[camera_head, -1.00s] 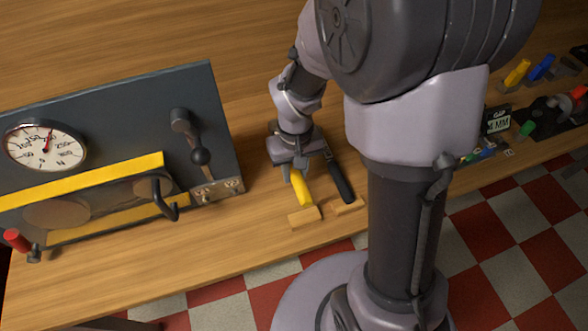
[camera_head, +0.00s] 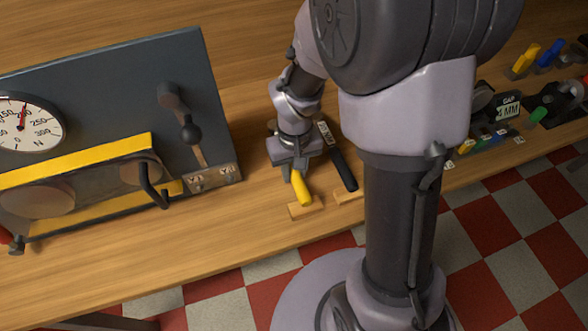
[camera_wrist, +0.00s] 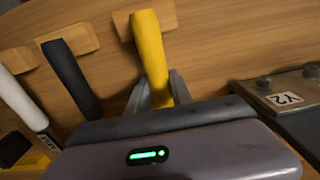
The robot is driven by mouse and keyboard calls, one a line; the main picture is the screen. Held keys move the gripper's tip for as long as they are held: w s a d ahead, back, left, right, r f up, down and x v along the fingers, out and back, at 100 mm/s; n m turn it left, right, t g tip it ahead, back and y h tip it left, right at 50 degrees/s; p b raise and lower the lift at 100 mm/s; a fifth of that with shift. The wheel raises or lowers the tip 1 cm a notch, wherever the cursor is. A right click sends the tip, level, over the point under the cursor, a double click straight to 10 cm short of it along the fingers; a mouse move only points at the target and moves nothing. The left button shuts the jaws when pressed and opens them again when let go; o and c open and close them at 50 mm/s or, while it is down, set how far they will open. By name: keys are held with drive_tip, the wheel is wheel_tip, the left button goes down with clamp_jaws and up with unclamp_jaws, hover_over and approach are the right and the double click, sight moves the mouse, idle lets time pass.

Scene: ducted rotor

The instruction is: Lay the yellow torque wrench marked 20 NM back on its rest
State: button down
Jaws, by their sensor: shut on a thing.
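The yellow torque wrench (camera_head: 301,187) is in my gripper (camera_head: 294,174), which is shut on its handle. In the wrist view, the gripper fingers (camera_wrist: 156,92) stand on both sides of the yellow handle (camera_wrist: 150,48). The handle's free end is over a small wooden rest block (camera_head: 306,209), also seen in the wrist view as a wooden block (camera_wrist: 124,28). I cannot tell whether handle and block touch. The wrench's head and its 20 NM mark are hidden by my gripper.
A black-handled wrench (camera_head: 342,168) lies close beside the yellow one, on its own block (camera_wrist: 83,40). A white-handled tool (camera_wrist: 16,97) lies beyond it. A dark panel with a gauge (camera_head: 25,125) and lever (camera_head: 187,130) stands left. Bare bench lies between.

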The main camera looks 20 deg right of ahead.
drive_tip(key=shift+f, duration=0.15)
drive_tip(key=c, duration=1.1)
unclamp_jaws()
drive_tip(key=shift+o, duration=0.2)
wheel_tip(320, 180, up, 18)
drive_tip(key=p, duration=0.8)
drive_tip(key=s+a+r+m+t+y, duration=0.1)
drive_tip(key=s+a+r+m+t, duration=0.1)
drive_tip(key=s+r, duration=0.3)
drive_tip(key=s+a+r+m+t+b, duration=0.1)
drive_tip(key=s+a+r+m+t, duration=0.1)
drive_tip(key=s+r, duration=0.3)
drive_tip(key=s+t, duration=0.1)
drive_tip(key=s, duration=0.1)
drive_tip(key=shift+s+t+y, duration=0.35)
drive_tip(key=shift+t+y, duration=0.05)
